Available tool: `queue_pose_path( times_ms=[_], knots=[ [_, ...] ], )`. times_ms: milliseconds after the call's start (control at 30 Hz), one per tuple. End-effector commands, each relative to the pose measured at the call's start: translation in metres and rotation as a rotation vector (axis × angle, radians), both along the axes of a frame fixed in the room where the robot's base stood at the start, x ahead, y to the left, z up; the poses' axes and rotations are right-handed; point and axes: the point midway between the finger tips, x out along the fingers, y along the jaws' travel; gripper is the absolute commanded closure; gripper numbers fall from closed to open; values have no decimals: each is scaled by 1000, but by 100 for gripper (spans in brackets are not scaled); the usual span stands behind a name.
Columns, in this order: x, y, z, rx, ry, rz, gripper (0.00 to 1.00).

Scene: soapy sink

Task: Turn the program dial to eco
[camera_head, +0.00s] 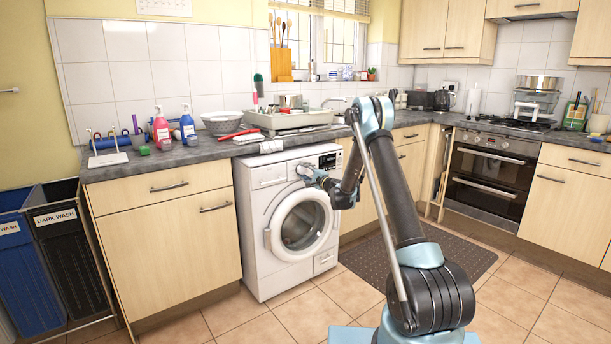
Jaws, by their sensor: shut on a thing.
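The white washing machine (281,264) stands under the counter, its round glass door (303,222) closed. Its control panel runs along the top, with a dark display (327,160) on the right. My gripper (304,170) reaches the panel from the right, at the place of the program dial just left of the display. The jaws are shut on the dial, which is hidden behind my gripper. The dial's setting and the eco mark cannot be read from here.
Above the machine the counter (213,151) holds a sink, a bowl (221,122) and soap bottles (161,129). Dark laundry bins (68,262) stand at the left. A grey mat (418,268) lies on the tiled floor, right of the machine.

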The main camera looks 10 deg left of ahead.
Motion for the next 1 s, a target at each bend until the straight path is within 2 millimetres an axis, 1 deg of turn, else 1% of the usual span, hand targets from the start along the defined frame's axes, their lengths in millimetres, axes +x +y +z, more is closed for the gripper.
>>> queue_pose_path(
  times_ms=[33, 100, 433, 567, 667, 1000],
  knots=[
    [1, -3, -2, -3, 0, -5, 50],
    [0, -2, -2, -3, -1, -4, 37],
    [-1, -1, 0, -1, -1, 0, 37],
    [-6, -6, -1, -2, -1, -1, 37],
    [-15, -14, -2, -1, -1, 0, 37],
    [-62, -58, -8, -3, -1, -2, 37]
  ],
)
